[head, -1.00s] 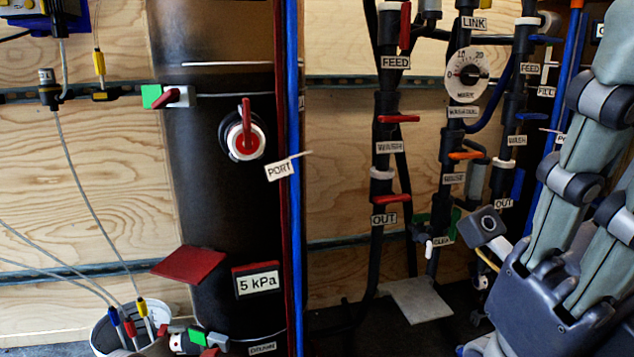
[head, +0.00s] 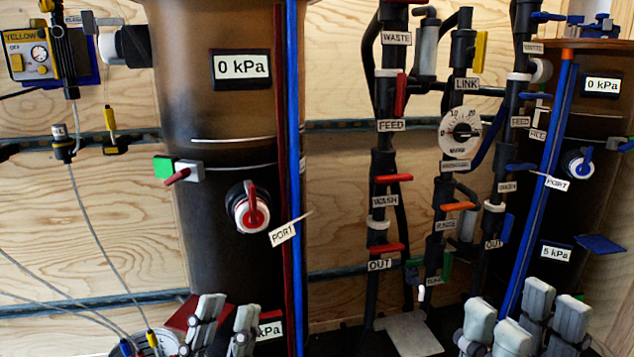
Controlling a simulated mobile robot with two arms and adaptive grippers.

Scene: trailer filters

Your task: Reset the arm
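My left gripper (head: 226,312) shows at the bottom edge, left of centre. Its grey fingers point up and stand apart with nothing seen between them. It stands in front of the lower part of the large brown cylinder (head: 215,230) and partly hides the lower kPa label. My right gripper (head: 527,308) shows at the bottom right. Its pale grey fingers point up, spread and empty, in front of the lower right cylinder (head: 588,120). My arms and palms are mostly below the picture.
Between the cylinders stand black pipes with red-handled valves (head: 392,178) and a round dial (head: 461,132). The left cylinder has a red port valve (head: 250,210), the right a blue one (head: 579,164). A yellow control box (head: 30,58) and cables are at far left.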

